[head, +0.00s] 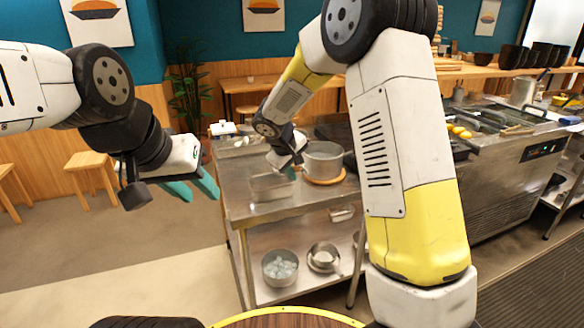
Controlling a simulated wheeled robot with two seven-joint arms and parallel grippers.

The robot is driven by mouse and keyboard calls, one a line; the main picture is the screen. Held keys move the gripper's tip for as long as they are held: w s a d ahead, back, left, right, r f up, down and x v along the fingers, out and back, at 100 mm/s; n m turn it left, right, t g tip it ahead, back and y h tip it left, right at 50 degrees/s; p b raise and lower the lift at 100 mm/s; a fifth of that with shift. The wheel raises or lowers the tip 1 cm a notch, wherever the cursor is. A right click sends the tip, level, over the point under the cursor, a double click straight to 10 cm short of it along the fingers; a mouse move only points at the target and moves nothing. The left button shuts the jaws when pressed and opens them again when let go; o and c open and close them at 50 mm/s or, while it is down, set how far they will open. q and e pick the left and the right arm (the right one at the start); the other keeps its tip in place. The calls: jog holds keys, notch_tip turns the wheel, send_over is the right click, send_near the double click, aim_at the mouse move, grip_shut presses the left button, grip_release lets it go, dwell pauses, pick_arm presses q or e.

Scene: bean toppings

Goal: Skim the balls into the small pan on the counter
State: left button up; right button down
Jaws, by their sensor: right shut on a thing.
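A round metal pot (323,163) stands on a round wooden board (326,181) on the steel counter (235,197). A small rectangular pan (270,188), clear or metallic, sits on the counter to its left. I cannot see any balls in either. My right gripper (291,171) is over the counter, just left of the pot and above the small pan's right end. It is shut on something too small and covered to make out. My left gripper (194,187) is open and empty, left of the counter, its teal fingers apart.
Small white containers (222,128) stand at the counter's back left. A steel cooking station (515,160) is at right. Wooden stools (90,165) stand left.

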jog(key=n+t+h, duration=0.2)
jog(key=n, duration=0.1)
jog(key=shift+t, duration=0.4)
jog(key=n+t, duration=0.1)
jog(key=n+t+h, duration=0.1)
jog(key=shift+d+f+n+t, duration=0.15)
jog(key=shift+n+t, duration=0.15)
jog(key=shift+n, duration=0.1)
jog(key=n+t, duration=0.2)
jog(key=shift+w+a+n+h, duration=0.1)
jog(key=shift+a+n+h, duration=0.1)
jog(key=shift+n+h, duration=0.15)
jog(key=n+t, duration=0.3)
jog(key=shift+a+r, duration=0.2)
jog(key=shift+r, duration=0.2)
